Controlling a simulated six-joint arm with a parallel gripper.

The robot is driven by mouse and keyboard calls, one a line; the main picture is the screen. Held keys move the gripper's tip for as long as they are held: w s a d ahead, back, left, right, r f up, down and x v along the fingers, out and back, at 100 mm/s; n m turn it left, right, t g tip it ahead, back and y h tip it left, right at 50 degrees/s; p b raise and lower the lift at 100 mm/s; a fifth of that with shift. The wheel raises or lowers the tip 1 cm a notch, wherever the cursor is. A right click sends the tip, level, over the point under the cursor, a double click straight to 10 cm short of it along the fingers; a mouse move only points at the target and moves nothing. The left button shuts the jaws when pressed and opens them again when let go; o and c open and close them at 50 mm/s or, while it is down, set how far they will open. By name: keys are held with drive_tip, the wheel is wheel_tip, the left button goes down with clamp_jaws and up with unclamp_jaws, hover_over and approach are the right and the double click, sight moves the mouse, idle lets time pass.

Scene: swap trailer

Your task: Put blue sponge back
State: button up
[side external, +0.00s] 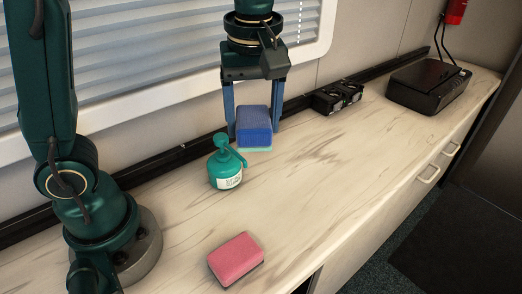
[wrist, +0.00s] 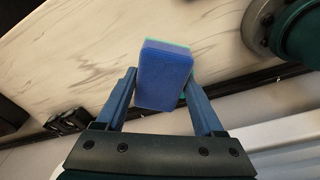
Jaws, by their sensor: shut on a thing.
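The blue sponge (side external: 254,125) has a blue body and a thin green layer along its lower edge. It is between the two blue fingers of my gripper (side external: 256,120), which is shut on it. In the side external view it is at the back of the counter, behind the green bottle; whether it touches the counter I cannot tell. The wrist view shows the sponge (wrist: 166,76) between the fingertips of my gripper (wrist: 160,95).
A green pump bottle (side external: 226,165) stands just in front of the sponge. A pink sponge (side external: 236,258) lies near the counter's front edge. A black socket box (side external: 338,97) and a black router-like box (side external: 430,86) are to the right. The counter (side external: 330,175) is clear at centre right.

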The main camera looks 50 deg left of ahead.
drive_tip(key=s+a+n, duration=0.7)
drive_tip(key=s+a, duration=0.6)
drive_tip(key=shift+g, duration=0.3)
drive_tip(key=f, duration=0.5)
drive_tip(key=shift+d+f, duration=0.3)
drive_tip(key=shift+w+d+f, duration=0.1)
drive_tip(key=shift+d+f, duration=0.1)
hover_over(207, 225)
wheel_tip(207, 225, down, 7)
drive_tip(key=shift+d+r, duration=0.15)
drive_tip(key=shift+r, duration=0.05)
drive_tip(key=shift+d+f, duration=0.1)
drive_tip(key=shift+f, duration=1.95)
